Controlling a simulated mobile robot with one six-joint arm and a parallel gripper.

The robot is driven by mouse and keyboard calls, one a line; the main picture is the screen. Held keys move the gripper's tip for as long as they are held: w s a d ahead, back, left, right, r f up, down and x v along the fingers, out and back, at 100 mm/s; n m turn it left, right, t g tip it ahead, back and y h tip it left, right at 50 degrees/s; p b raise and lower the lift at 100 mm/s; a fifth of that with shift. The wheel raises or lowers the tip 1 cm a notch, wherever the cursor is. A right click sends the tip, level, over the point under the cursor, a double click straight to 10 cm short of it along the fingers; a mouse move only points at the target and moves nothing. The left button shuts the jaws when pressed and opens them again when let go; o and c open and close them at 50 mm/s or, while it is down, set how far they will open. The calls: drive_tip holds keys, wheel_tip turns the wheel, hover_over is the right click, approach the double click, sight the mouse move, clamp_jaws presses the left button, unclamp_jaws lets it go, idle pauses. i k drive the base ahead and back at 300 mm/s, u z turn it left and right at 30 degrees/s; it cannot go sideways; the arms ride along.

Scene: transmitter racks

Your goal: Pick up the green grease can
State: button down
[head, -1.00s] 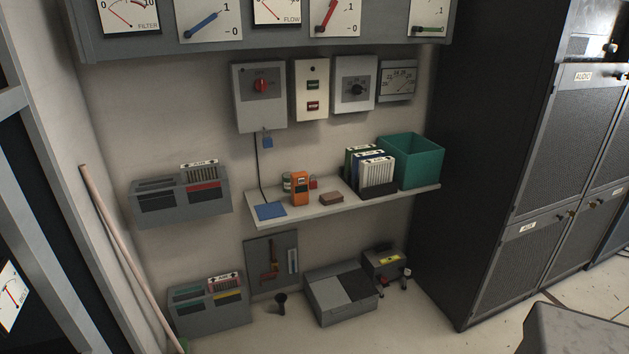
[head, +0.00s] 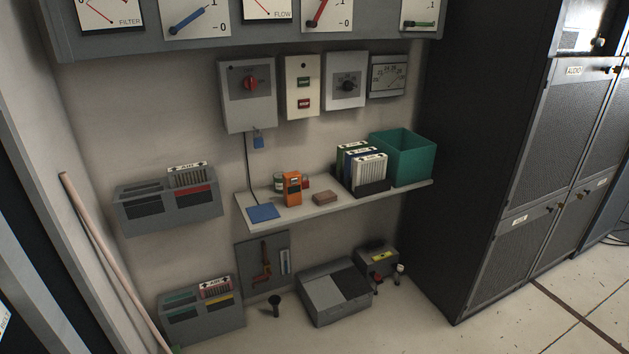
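The green grease can (head: 279,183) stands on the wall shelf (head: 330,208), toward its left part. It is small and green with a pale band. An orange handheld meter (head: 292,189) stands just in front of it and to its right, and hides part of it. A small red object (head: 305,181) is right of the can, partly behind the meter. My gripper is not in view.
A blue pad (head: 263,213), a brown block (head: 325,198), binders (head: 367,171) and a teal bin (head: 408,158) share the shelf. Wall boxes (head: 248,95) hang above. A grey case (head: 335,292) lies on the floor below. Dark cabinets (head: 470,180) stand at right; a pole (head: 110,255) leans at left.

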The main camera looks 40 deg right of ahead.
sight(277, 177)
drive_tip(key=z, duration=1)
drive_tip(key=k, duration=0.95)
drive_tip(key=i, duration=0.65)
